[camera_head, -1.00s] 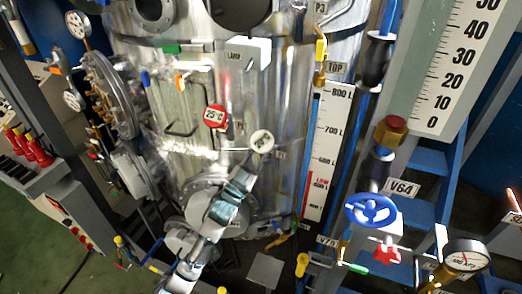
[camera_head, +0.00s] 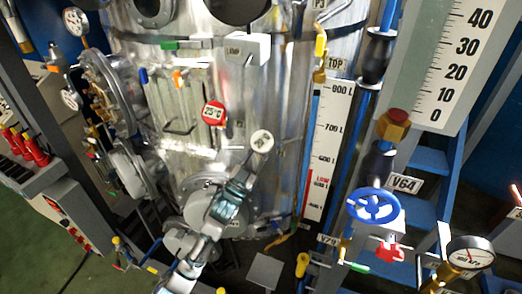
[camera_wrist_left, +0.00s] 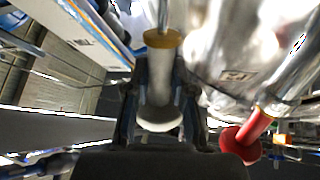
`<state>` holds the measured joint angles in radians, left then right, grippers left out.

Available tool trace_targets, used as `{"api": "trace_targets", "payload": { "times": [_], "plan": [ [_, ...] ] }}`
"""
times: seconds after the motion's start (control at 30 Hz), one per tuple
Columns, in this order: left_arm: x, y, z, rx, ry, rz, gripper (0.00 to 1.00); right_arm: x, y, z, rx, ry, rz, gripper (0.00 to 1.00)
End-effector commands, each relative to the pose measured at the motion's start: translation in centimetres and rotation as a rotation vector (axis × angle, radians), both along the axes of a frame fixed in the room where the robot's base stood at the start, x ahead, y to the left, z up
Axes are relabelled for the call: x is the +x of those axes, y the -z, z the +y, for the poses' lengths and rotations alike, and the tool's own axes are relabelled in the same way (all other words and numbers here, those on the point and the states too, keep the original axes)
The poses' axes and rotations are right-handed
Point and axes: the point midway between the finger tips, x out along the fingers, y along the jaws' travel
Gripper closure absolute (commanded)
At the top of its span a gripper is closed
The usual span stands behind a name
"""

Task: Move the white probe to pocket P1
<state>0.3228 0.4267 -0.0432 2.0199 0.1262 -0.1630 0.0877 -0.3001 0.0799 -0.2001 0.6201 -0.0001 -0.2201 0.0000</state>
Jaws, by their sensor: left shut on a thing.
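The white probe shows in the head view as a round pale dial (camera_head: 262,141) in front of the steel tank (camera_head: 285,90). In the left wrist view it is a pale cylinder with a gold collar and a white round end (camera_wrist_left: 160,118). My left gripper (camera_head: 241,181) reaches up from the lower left and is shut on the probe; its fingers (camera_wrist_left: 158,95) flank the probe's body in the wrist view. Whether the probe's far end sits in a pocket cannot be told. I cannot make out a P1 label. My right gripper is not in view.
A red probe reading 25°C (camera_head: 213,113) stands left of the white one; its red body (camera_wrist_left: 240,145) is close to my gripper in the wrist view. A level scale (camera_head: 328,150), blue handwheel (camera_head: 373,205) and gauge (camera_head: 470,252) are on the right. A hatch (camera_head: 110,90) is left.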

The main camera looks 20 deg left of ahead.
Motion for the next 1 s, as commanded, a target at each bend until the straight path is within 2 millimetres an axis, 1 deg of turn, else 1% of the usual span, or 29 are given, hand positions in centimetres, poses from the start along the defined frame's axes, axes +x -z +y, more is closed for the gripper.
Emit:
{"api": "trace_targets", "payload": {
  "times": [1.0],
  "plan": [
    [1.4, 2.1, 0.5, 0.0, 0.0, -0.001, 1.0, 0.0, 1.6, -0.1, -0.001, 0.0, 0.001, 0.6]
  ]
}}
